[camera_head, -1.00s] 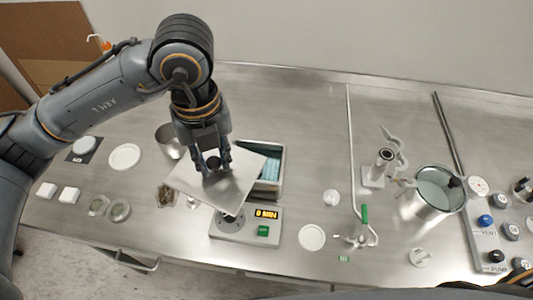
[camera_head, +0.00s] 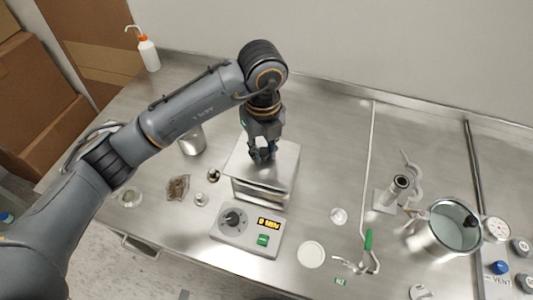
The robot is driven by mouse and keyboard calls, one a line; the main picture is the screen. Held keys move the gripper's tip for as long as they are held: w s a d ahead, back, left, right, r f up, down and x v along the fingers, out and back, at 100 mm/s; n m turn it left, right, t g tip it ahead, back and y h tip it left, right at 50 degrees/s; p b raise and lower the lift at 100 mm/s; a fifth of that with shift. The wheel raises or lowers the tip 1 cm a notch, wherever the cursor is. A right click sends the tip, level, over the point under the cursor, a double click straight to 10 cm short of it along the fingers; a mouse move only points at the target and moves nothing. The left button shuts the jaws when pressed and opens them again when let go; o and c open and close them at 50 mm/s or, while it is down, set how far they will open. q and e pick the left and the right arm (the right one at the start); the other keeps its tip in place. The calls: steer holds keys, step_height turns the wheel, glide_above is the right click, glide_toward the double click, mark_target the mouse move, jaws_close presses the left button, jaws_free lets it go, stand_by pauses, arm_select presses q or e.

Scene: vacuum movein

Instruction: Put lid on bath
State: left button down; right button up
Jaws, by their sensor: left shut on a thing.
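The lid (camera_head: 282,164) is a flat grey metal plate. It lies over the top of the bath (camera_head: 262,194), a rectangular metal box behind a control panel (camera_head: 246,231) with a dial, a lit "0 MIN" display and a green button. The lid looks level and covers the bath's opening; whether it rests fully on the rim I cannot tell. My left gripper (camera_head: 262,156) is above the lid's middle, shut on its knob, which the fingers mostly hide. My right gripper is not in view.
A metal beaker (camera_head: 192,140) stands left of the bath. A bag of brown material (camera_head: 178,187) and small metal pieces lie at the left front. A white disc (camera_head: 311,254), a clamp stand and a steel vessel (camera_head: 452,232) are to the right. A wash bottle (camera_head: 148,54) stands at the back left.

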mark_target(266, 158)
arm_select(q)
steer(key=shift+w+d+f, duration=0.2)
steer(key=shift+w+f, duration=0.25)
steer(key=shift+f, duration=0.15)
steer(key=f+p, duration=0.2)
steer(key=f, duration=0.1)
steer(key=shift+w+d, duration=0.1)
steer(key=shift+w, duration=0.1)
steer(key=shift+f, duration=0.25)
steer(key=shift+f, duration=0.1)
steer(key=shift+f, duration=0.3)
steer(key=c, duration=1.1)
jaws_free()
